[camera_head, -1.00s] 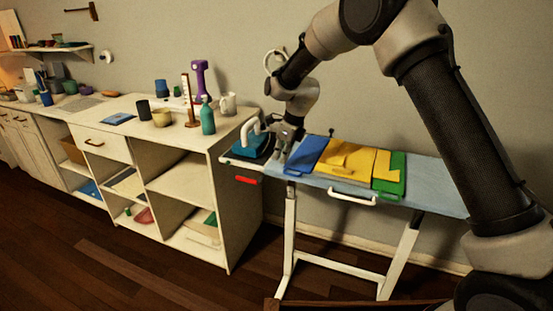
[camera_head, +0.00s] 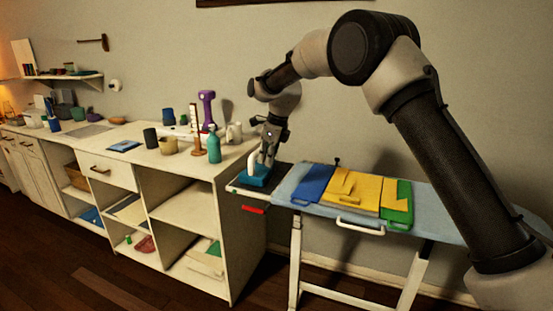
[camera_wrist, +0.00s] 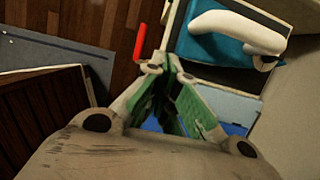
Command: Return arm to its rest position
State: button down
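My gripper (camera_head: 265,160) is at the end of my raised, bent arm, above the left end of the ironing board (camera_head: 285,186). In the wrist view its two fingers (camera_wrist: 165,67) converge to tips that look together, with nothing visible held. A teal iron (camera_head: 259,178) with a white handle (camera_head: 252,160) stands on the dark rest at the board's left end, right by the gripper in the head view. In the wrist view the handle (camera_wrist: 238,27) lies apart from the fingers, to their upper right.
Folded blue (camera_head: 313,184), yellow (camera_head: 366,192) and green (camera_head: 396,213) cloths lie on the board. A red object (camera_head: 253,209) shows at its left front edge. The white shelf unit (camera_head: 235,210) stands to the left, with a teal bottle (camera_head: 214,148) and several other items on top.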

jog(key=s+d+f+n+g+h, duration=0.1)
jog(key=s+d+f+n, duration=0.35)
jog(key=n, duration=0.55)
jog(key=s+d+r+n+t, duration=0.1)
jog(key=s+d+r+n, duration=0.3)
jog(key=s+d, duration=0.8)
jog(key=s+d+r+n+t+h, duration=0.1)
jog(key=s+d+r+n, duration=0.3)
jog(key=s+d, duration=0.9)
jog(key=s+d+r+n+t+h, duration=0.1)
jog(key=s+d+r+n, duration=0.3)
jog(key=s+d+r, duration=0.5)
jog(key=s+d, duration=0.4)
jog(key=shift+s+d+r+t, duration=0.2)
jog(key=shift+r+t, duration=0.1)
jog(key=shift+t, duration=0.1)
